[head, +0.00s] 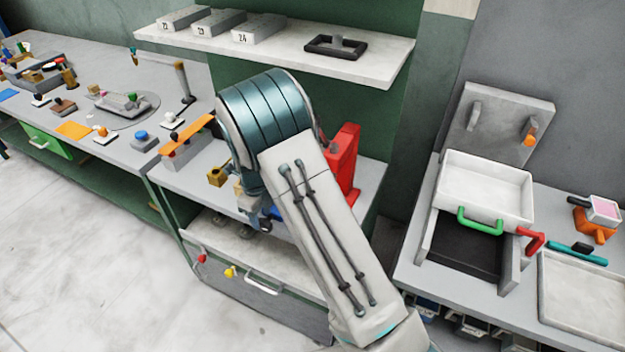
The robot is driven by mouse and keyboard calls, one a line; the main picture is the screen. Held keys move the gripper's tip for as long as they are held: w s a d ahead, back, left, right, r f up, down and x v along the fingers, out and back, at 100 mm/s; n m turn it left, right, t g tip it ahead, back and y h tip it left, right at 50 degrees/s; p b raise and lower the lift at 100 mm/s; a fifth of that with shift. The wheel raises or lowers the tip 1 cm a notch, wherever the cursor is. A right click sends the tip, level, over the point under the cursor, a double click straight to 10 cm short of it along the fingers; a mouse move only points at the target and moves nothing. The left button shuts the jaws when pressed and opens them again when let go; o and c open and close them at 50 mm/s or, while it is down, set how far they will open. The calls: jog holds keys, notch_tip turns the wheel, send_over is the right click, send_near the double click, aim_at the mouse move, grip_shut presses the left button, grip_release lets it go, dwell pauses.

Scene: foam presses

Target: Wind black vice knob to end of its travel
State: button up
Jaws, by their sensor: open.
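My arm reaches from the lower right over the middle bench, and its bent wrist hides much of the bench top. My gripper (254,207) is small and partly covered by the arm, pointing down near the bench's front edge; it is open. A bit of a blue body (277,213) shows right beside it, mostly behind my arm; I cannot tell whether it is the vice. I cannot make out the black vice knob, nor whether the gripper is around it or touching it.
A brass block (217,176) sits just left of my gripper, with an orange-topped grey fixture (187,143) behind it. A red upright body (346,158) stands right of my arm. A shelf (375,62) hangs above. A drawer (262,290) is below.

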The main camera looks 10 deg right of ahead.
aim_at(263, 220)
notch_tip(263, 220, up, 12)
jog(key=b, duration=0.2)
jog(key=s+d+r+n+t+y, duration=0.1)
jog(key=s+d+r+n+t, duration=0.1)
jog(key=s+d+r+n, duration=0.9)
jog(key=shift+s+d+n, duration=0.15)
jog(key=shift+s+n, duration=1.45)
jog(key=shift+n, duration=0.4)
